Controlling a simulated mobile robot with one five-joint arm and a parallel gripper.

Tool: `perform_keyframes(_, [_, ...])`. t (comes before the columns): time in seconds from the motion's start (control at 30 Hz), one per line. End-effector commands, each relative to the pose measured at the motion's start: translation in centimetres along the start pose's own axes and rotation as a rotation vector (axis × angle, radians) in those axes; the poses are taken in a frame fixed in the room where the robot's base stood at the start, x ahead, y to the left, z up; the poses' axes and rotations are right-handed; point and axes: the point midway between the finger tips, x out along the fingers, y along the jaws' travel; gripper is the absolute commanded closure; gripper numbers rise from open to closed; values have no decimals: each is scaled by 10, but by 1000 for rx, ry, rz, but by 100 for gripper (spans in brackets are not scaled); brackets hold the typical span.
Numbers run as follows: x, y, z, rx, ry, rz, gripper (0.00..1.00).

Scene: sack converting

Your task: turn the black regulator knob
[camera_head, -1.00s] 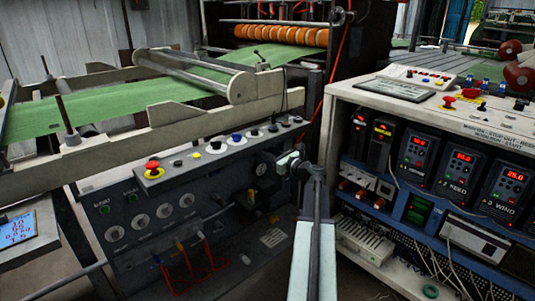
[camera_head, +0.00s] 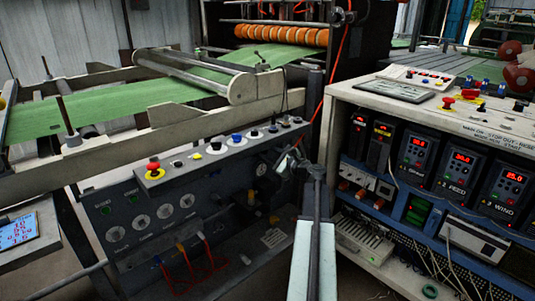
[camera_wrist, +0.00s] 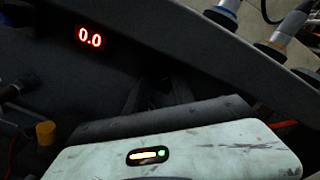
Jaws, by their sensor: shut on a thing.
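My gripper (camera_head: 283,163) reaches to the face of the grey control panel (camera_head: 130,245), right of its middle. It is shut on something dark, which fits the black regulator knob. The knob itself is almost wholly hidden by the jaws and the shadow. In the wrist view the dark jaws (camera_wrist: 158,90) lie beyond my pale gripper housing, against the dark panel face. How far the knob is turned cannot be seen. A red display (camera_wrist: 90,37) reading 0.0 is up and left of the jaws.
Above the jaws, a ledge carries several buttons and a red emergency stop (camera_head: 153,166). A yellow knob (camera_wrist: 45,132) is left in the wrist view. Red cables (camera_head: 190,270) hang below. A cabinet with red-lit drives (camera_head: 459,170) stands close on the right.

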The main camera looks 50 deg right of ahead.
Motion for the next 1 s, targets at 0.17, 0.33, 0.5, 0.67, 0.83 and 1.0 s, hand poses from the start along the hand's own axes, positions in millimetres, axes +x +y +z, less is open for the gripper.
perform_keyframes(0.17, [1, 0, 1, -42, 0, 0, 100])
perform_keyframes(0.33, [1, 0, 1, -56, 1, 0, 100])
perform_keyframes(0.5, [1, 0, 1, -57, 1, 0, 100])
perform_keyframes(0.67, [1, 0, 1, -56, 1, 0, 65])
perform_keyframes(0.83, [0, 0, 0, -56, 2, -1, 48])
perform_keyframes(1.0, [0, -1, 0, -56, 2, -1, 48])
